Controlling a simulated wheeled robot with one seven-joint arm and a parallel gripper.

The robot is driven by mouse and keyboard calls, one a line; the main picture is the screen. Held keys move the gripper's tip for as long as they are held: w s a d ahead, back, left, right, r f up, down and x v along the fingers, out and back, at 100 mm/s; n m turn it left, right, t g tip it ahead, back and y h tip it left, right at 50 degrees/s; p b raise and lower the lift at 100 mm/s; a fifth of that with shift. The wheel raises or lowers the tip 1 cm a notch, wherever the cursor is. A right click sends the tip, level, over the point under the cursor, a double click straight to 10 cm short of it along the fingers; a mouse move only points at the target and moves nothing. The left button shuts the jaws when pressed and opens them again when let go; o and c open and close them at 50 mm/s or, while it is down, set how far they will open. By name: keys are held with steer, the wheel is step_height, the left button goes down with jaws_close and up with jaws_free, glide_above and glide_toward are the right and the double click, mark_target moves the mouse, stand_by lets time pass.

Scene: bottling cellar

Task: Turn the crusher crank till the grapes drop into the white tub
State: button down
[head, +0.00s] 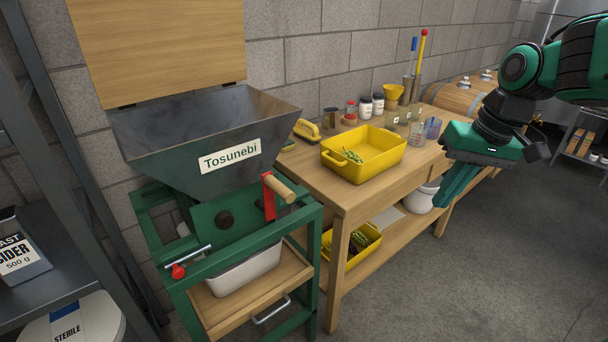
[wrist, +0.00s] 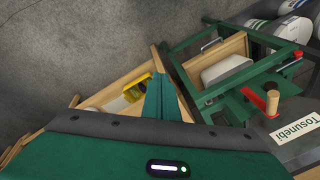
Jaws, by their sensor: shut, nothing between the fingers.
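The crusher has a grey metal hopper (head: 215,140) labelled "Tosunebi" on a green frame. Its crank is a red arm (head: 268,198) with a wooden handle (head: 279,187) at the front right; the handle also shows in the wrist view (wrist: 272,101). The white tub (head: 245,271) sits under the crusher on a wooden shelf, partly hidden by the frame; it also shows in the wrist view (wrist: 226,69). I see no grapes in the hopper; its bottom is hidden. My gripper (head: 450,205) is shut and empty, right of the bench and well apart from the crank.
A wooden bench (head: 318,182) stands right of the crusher, with a yellow crate (head: 365,160) holding green pieces, jars and tools. Another yellow crate (head: 350,258) is on its lower shelf. A metal rack (head: 60,240) stands close at left. The floor (head: 470,285) at right is clear.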

steer(key=w+a+r+n+y, duration=0.2)
steer(key=w+a+r+n, duration=0.15)
steer(key=a, duration=0.25)
steer(key=w+a+r+n+g+y, duration=0.1)
steer(key=w+a+r+n, duration=0.1)
steer(key=w+a, duration=0.3)
steer(key=w+a+r+n+y, duration=0.2)
steer(key=a+r+n, duration=0.1)
steer(key=a, duration=0.5)
steer(key=s+a+f, duration=0.1)
steer(key=a+f, duration=0.7)
steer(key=shift+s+a+f, duration=0.15)
steer(key=shift+s+f, duration=0.1)
steer(key=shift+s, duration=0.1)
